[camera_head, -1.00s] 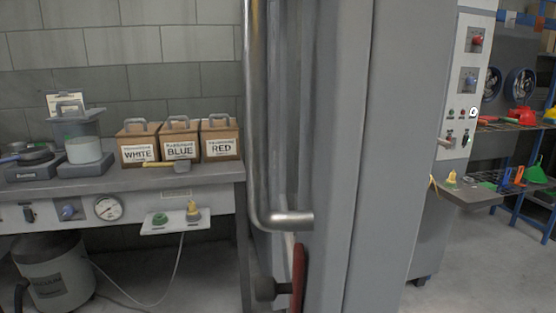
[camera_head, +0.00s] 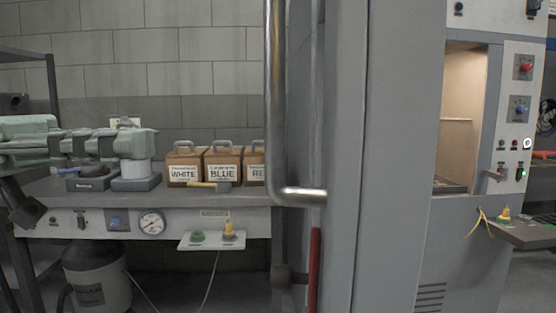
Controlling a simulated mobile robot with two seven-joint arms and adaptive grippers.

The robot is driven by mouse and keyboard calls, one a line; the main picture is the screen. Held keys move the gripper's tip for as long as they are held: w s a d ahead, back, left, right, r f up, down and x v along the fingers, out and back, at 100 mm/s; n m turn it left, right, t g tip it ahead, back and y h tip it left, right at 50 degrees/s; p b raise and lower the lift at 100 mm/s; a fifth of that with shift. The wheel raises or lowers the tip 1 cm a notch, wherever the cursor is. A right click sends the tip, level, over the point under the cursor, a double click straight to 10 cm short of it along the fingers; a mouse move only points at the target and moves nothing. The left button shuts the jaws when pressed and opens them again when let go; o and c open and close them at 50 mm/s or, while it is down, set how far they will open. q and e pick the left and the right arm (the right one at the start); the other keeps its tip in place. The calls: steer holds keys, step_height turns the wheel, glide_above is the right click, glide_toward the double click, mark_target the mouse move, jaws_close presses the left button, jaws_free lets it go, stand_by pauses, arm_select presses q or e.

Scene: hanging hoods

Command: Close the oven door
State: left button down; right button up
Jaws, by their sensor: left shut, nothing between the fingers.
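The oven door (camera_head: 405,160) is a tall grey panel that stands open, seen nearly edge-on in the middle of the head view. A long vertical metal handle (camera_head: 276,110) runs down its left side and bends in at the bottom. The oven (camera_head: 468,245) is behind it at the right, with its lit chamber (camera_head: 462,95) partly in view; the door hides the rest. My left arm comes in at the far left, and its dark gripper (camera_head: 24,210) is shut and empty, well apart from the door and handle. My right gripper is out of view.
A red lever (camera_head: 315,270) is beside the door. A small shelf (camera_head: 525,233) juts out at the right.

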arm_select(q)
steer(key=s, duration=0.1)
steer(key=p, duration=0.3)
glide_toward(333, 143)
steer(key=shift+m+g, duration=0.3)
steer(key=d, duration=0.5)
steer(key=shift+s+d+r, duration=0.1)
steer(key=shift+s+d, duration=0.25)
steer(key=shift+s, duration=0.05)
steer(key=shift+d, duration=0.55)
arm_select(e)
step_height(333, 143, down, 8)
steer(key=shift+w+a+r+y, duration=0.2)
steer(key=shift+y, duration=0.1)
arm_select(q)
steer(key=shift+s+d, duration=0.1)
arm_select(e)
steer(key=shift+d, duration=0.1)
